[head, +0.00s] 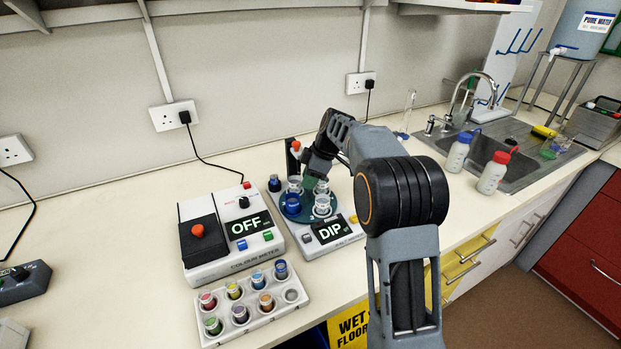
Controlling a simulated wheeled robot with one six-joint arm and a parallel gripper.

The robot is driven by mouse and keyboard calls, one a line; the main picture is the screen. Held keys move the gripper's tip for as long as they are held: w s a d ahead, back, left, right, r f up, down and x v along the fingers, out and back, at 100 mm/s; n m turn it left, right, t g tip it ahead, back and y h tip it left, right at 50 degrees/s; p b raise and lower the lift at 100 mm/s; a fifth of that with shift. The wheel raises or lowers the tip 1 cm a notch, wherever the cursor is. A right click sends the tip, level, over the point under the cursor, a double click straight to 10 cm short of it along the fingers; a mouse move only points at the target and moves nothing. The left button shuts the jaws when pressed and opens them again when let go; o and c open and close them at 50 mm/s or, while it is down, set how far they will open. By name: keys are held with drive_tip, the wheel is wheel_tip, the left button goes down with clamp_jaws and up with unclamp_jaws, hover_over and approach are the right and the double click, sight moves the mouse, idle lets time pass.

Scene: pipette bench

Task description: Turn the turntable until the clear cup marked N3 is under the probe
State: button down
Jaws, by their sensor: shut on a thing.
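The turntable (305,218) is a dark teal disc on a white unit whose display (330,231) reads DIP. A blue cup (292,205) stands at its front left, a clear cup (323,206) at its front right, and clear cups (295,184) and (322,186) farther back. Their marks are too small to read, so I cannot tell which is N3. A dark post with a red-orange top (295,146) rises behind the disc; the probe tip is not clearly visible. My gripper (310,181) is low over the disc's middle, shut on what seems to be its green knob, mostly hidden.
A small dark blue pot (274,183) is by the post. Bottles (457,152) and a sink (480,146) are at right.

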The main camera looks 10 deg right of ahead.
idle(0.5)
drive_tip(key=c, duration=0.8)
unclamp_jaws()
drive_tip(key=p+v, duration=0.1)
drive_tip(key=v, duration=1.2)
drive_tip(key=shift+d+r, duration=0.15)
drive_tip(key=shift+r, duration=0.2)
drive_tip(key=shift+c, duration=0.4)
